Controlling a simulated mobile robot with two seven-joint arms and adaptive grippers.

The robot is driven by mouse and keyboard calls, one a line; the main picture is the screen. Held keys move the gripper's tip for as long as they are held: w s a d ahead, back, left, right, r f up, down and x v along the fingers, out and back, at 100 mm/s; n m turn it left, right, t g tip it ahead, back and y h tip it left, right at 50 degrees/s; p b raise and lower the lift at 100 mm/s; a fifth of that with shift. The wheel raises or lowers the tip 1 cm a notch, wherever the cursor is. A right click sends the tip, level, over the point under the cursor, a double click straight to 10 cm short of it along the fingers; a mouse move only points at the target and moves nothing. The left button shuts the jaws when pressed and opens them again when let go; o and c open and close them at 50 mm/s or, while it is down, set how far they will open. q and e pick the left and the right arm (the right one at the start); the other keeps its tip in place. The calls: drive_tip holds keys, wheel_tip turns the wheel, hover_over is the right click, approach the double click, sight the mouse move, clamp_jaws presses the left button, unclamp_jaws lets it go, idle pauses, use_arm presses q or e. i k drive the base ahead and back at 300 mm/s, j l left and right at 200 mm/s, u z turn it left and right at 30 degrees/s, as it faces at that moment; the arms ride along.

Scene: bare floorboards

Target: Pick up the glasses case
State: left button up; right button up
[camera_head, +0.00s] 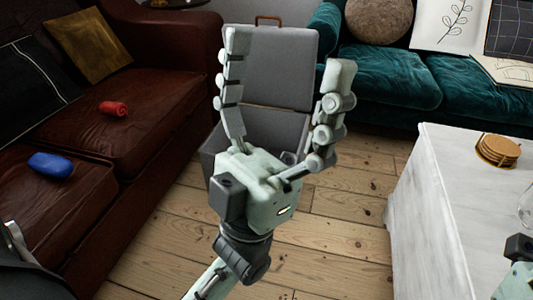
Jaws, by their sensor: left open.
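A smooth blue oblong object (51,165), which looks like the glasses case, lies on the front seat of the brown leather sofa at the left. My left gripper (288,58) is in the middle of the view, fingers spread wide and pointing up, with nothing between them. It is well to the right of the blue object and apart from it. Only a pale piece with a dark block, apparently part of my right gripper (515,278), shows at the lower right edge; its fingers are out of view.
A red rolled item (114,108) lies farther back on the brown sofa (150,100). A grey box (282,65) with its lid raised stands behind my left gripper. A white table (450,200) with coasters (497,150) stands right. A teal sofa (395,80) is behind. Floorboards (335,235) show clear between.

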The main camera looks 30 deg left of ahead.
sight(51, 165)
drive_tip(key=i, duration=0.1)
drive_tip(key=u, duration=2.45)
drive_tip(key=i+u, duration=0.1)
drive_tip(key=u, duration=0.35)
drive_tip(key=l+u, duration=0.1)
drive_tip(key=u, duration=0.35)
drive_tip(key=i+l+u, duration=0.1)
drive_tip(key=u, duration=0.3)
drive_tip(key=i+l, duration=0.1)
drive_tip(key=l, duration=1.05)
drive_tip(key=l+z, duration=0.4)
drive_tip(key=i+l+z, duration=0.1)
drive_tip(key=l+z, duration=0.3)
